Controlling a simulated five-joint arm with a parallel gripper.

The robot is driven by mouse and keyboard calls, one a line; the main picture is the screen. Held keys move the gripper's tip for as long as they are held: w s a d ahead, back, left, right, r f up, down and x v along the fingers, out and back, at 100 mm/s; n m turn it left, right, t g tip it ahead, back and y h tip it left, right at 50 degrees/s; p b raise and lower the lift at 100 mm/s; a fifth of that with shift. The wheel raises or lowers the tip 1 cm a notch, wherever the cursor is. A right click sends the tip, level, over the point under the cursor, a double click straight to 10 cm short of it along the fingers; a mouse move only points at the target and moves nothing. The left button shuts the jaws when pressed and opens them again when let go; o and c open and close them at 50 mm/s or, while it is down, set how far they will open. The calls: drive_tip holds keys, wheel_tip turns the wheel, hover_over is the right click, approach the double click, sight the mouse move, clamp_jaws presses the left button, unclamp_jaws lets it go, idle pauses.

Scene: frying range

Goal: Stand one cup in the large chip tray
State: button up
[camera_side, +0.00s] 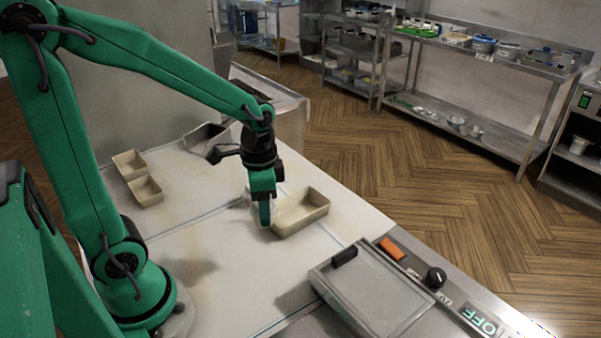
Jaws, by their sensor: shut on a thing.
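My gripper (264,216) points down at the left end of the large chip tray (318,210), a beige open rectangular tray on the worktop. It is shut on a cup (252,212), a pale, translucent shape that shows only partly behind the green jaw. The cup is low, close to the tray's left end. I cannot tell whether it touches the tray or the worktop. The inside of the large tray looks empty where I can see it.
Two smaller beige trays (147,190) stand at the left of the pale worktop (200,262). A dark metal scoop-like thing (206,140) lies at the back. A lidded fryer (370,290) with a black handle and a control panel is at the front right. The worktop's middle is clear.

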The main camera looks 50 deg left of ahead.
drive_tip(key=w+d+m, duration=0.4)
drive_tip(key=w+d, duration=0.1)
hover_over(285, 224)
wheel_tip(285, 224, down, 6)
drive_tip(key=shift+a+f, duration=0.1)
drive_tip(key=shift+f, duration=0.15)
idle(0.3)
drive_tip(key=shift+f, duration=2)
drive_tip(key=shift+f, duration=0.1)
drive_tip(key=o, duration=0.8)
